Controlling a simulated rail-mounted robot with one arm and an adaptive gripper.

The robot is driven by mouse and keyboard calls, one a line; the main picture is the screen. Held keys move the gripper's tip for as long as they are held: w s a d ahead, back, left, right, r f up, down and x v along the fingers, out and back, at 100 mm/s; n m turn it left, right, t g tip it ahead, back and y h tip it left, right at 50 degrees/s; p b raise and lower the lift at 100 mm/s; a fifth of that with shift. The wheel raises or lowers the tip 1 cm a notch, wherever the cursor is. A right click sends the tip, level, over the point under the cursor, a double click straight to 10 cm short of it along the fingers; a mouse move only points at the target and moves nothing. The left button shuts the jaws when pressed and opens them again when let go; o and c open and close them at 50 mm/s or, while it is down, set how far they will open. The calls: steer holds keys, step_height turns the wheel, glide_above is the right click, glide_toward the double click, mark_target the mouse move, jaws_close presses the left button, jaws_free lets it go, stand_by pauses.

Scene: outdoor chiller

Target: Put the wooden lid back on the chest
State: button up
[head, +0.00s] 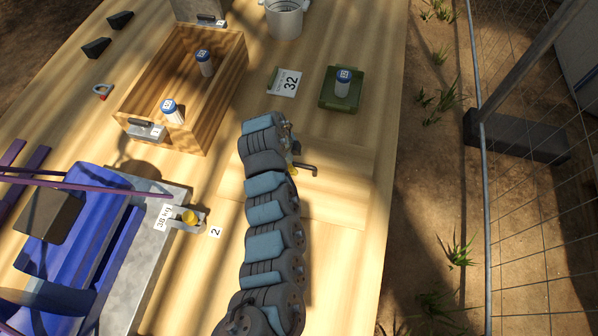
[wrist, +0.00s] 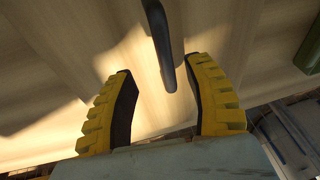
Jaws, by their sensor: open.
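The wooden lid (head: 338,192) lies flat on the table, a pale board with a dark bar handle (head: 304,167). The chest (head: 222,103) is an open wooden box at the upper left, with two blue-capped white bottles (head: 204,63) (head: 172,112) inside. My gripper (wrist: 157,66) is over the lid, its yellow fingers open. In the wrist view the dark handle (wrist: 163,40) reaches down between the fingertips, with space on both sides. I cannot tell whether either finger touches it. In the head view my arm hides the lid's left part and most of the gripper.
A green tray (head: 327,101) with a bottle (head: 343,82) and a card marked 32 (head: 287,82) lie beyond the lid. A white pot (head: 284,18) is at the back. The table's right edge is near the lid.

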mark_target(298, 164)
steer(key=shift+w+b+x, duration=0.1)
steer(key=shift+b+x, duration=0.6)
steer(key=shift+x, duration=0.5)
steer(key=shift+w+b+x, duration=0.15)
steer(key=shift+b+x, duration=0.5)
steer(key=shift+x, duration=0.55)
steer(key=shift+d, duration=0.2)
steer(key=shift+r, duration=0.1)
jaws_close()
